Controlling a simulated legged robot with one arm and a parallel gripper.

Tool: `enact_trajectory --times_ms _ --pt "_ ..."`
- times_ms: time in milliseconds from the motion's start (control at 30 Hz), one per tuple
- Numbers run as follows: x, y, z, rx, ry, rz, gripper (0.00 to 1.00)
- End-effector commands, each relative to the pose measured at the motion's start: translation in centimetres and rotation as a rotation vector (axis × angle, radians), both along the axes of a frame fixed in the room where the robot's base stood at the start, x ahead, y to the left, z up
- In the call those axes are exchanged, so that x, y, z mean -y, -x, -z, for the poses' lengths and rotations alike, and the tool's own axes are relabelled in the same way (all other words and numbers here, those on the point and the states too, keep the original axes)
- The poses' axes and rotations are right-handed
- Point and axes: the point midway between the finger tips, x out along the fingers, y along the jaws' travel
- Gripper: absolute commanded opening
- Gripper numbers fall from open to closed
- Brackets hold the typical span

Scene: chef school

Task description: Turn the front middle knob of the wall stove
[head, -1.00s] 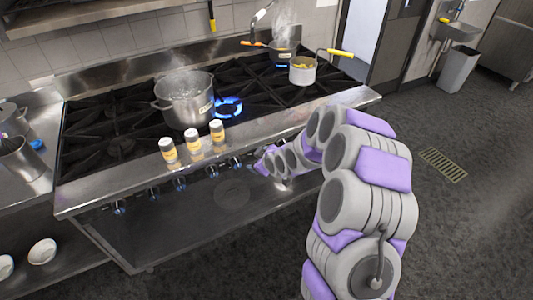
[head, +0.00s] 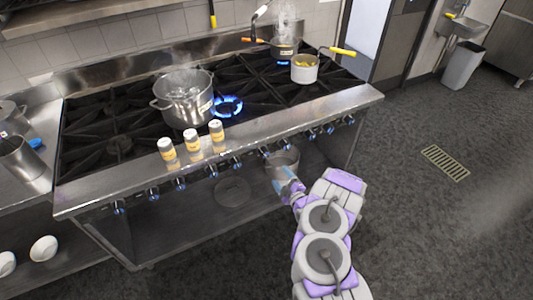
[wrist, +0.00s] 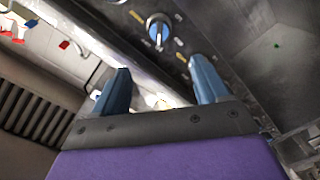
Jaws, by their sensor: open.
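The wall stove (head: 300,112) has a row of blue-faced knobs along its front panel. A knob near the middle (head: 236,162) shows below the seasoning jars, and another (head: 265,152) is just right of it. My gripper (head: 284,172) is in front of the stove, below and right of these knobs. In the wrist view my gripper (wrist: 163,85) has its two blue fingers spread apart with nothing held between them. One blue knob (wrist: 158,28) lies beyond the fingertips, apart from them. I cannot tell which knob of the row it is.
Several jars (head: 191,140) stand on the stove's front ledge. A large steaming pot (head: 186,98) sits beside a lit blue burner (head: 228,106). A saucepan (head: 305,69) with a yellow-ended handle is further right. The floor (head: 410,210) to the right is clear.

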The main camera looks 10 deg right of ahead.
Motion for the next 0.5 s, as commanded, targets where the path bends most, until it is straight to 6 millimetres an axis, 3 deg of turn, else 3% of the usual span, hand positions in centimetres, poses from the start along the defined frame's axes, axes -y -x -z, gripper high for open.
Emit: enact_trajectory --times_ms 233,500 --pt "0.4 1.0 0.9 0.045 0.019 -0.007 0.74" --pt "-0.8 -2.6 1.1 0.047 0.021 -0.009 0.74"
